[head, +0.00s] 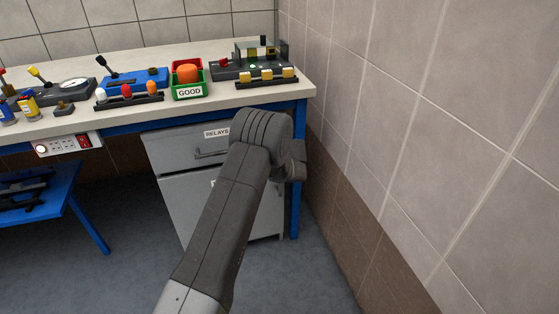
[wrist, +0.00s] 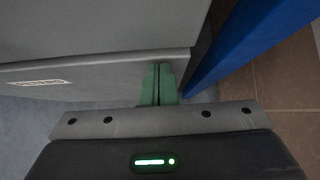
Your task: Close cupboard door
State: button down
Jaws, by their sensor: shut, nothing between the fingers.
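A grey cupboard stands under the right end of the workbench. In the head view its upper front (head: 175,150) carries a RELAYS label and a handle. Its lower door (head: 192,207) is partly covered by my arm, and I cannot tell how far it stands open. In the wrist view a grey panel with a small white label (wrist: 40,82) crosses the picture. My gripper's green fingers (wrist: 158,84) are together and empty, with tips at the right part of this panel. I cannot tell if they touch it. The fingers are hidden in the head view.
The workbench (head: 130,62) holds a GOOD bin (head: 189,88) and several devices. A blue bench leg (head: 296,190) stands close to the right of the cupboard, also in the wrist view (wrist: 240,45). The tiled wall (head: 430,110) bounds the right. Floor at left front is clear.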

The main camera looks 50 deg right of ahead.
jog(key=shift+w+d+r, duration=0.25)
jog(key=shift+w+r, duration=0.2)
jog(key=shift+r, duration=0.1)
jog(key=s+f+p+v, duration=0.1)
jog(key=v, duration=1.2)
jog(key=shift+s+a+r, duration=0.15)
jog(key=shift+a+r, duration=0.1)
jog(key=shift+a, duration=0.2)
jog(key=x, duration=1.2)
jog(key=shift+w+d+b, duration=0.35)
jog(key=shift+w+b, duration=0.05)
jog(key=shift+b, duration=0.05)
